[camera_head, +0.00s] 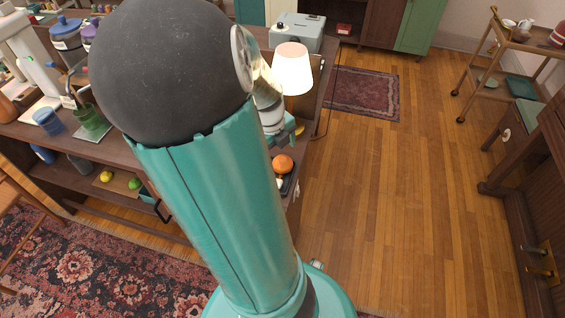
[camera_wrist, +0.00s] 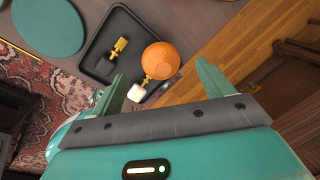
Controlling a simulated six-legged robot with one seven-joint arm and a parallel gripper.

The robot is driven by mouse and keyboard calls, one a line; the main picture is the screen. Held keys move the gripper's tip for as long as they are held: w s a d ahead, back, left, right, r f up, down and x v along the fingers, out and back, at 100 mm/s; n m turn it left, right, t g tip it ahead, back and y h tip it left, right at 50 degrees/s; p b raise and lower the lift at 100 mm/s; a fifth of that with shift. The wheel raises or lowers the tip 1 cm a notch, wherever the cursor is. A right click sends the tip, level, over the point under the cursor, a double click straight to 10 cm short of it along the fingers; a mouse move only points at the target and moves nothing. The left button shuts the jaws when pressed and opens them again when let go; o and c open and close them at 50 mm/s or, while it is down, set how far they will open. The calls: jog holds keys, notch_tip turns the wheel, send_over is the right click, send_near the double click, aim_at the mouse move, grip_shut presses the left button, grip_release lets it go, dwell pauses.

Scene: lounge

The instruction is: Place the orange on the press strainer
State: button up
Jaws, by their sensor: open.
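The orange (camera_wrist: 161,59) is round and sits at the right side of a black tray (camera_wrist: 90,62), beside a small yellow-and-white item (camera_wrist: 137,92). My gripper (camera_wrist: 161,69) is open, with its two green fingers on either side of the orange in the picture; no contact shows, and I cannot tell the depth between them. In the head view the orange (camera_head: 282,164) lies just below my gripper (camera_head: 287,134), which my arm partly hides. I cannot pick out the press strainer for sure; a white upright appliance (camera_head: 30,62) stands at the far left of the counter.
A lit white lamp (camera_head: 292,70) and a pale green box (camera_head: 297,31) stand behind my gripper on the counter. Blue and green cups (camera_head: 91,122) stand at the left. A round green mat (camera_wrist: 47,25) lies beside the tray.

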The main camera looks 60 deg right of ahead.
aim_at(280, 159)
jog(key=shift+s+d+f, duration=0.1)
jog(key=shift+d+f, duration=0.05)
jog(key=shift+f, duration=0.9)
jog(key=shift+s+d+f, duration=0.1)
jog(key=shift+d+f, duration=0.05)
jog(key=shift+f, duration=0.9)
jog(key=shift+c, duration=0.4)
jog(key=c, duration=1.1)
jog(key=shift+r, duration=0.1)
